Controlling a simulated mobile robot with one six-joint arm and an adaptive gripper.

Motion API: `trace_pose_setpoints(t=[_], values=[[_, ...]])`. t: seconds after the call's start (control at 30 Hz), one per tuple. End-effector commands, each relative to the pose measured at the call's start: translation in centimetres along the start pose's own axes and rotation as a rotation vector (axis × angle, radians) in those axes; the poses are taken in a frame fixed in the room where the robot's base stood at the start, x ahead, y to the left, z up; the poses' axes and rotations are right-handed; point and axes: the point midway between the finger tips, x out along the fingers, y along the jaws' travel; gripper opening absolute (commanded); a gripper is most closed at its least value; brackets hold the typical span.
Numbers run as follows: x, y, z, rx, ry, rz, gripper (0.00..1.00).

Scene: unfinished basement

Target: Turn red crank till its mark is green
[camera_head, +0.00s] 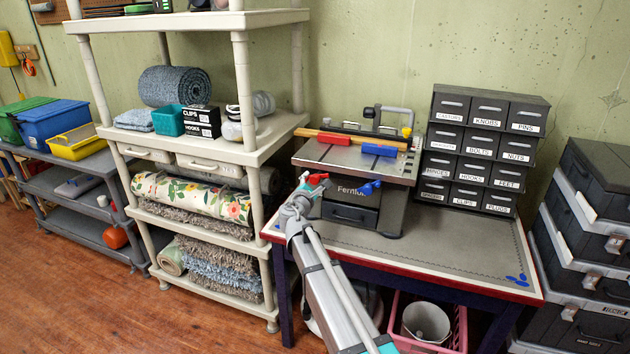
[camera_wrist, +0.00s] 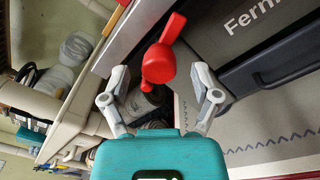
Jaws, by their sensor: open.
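The red crank (camera_head: 317,178) is on the left front of a grey bench machine marked "Fernto…" (camera_head: 350,190). In the wrist view the red crank (camera_wrist: 160,62) shows a round hub and a handle tilted up to the right. My gripper (camera_wrist: 161,73) is open, with one finger on each side of the hub; I cannot tell whether they touch it. In the head view my gripper (camera_head: 301,193) is just below and left of the crank. A blue crank (camera_head: 371,187) is to the right on the same machine. I cannot make out a mark or its colour.
The machine stands on a workbench (camera_head: 460,255) with a dark drawer cabinet (camera_head: 484,140) to its right. A cream shelf unit (camera_head: 245,95) stands close on the left. Stacked dark cases (camera_head: 590,235) are at the far right.

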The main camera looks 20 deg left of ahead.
Motion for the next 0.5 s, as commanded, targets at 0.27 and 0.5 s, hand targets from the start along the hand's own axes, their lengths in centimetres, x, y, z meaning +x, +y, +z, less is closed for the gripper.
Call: trace_pose_setpoints(t=[0.27, 0.5], values=[[2.1, 0.1, -0.1, 0.0, 0.001, 0.001, 0.79], [2.3, 0.0, 0.0, 0.0, 0.001, 0.001, 0.79]])
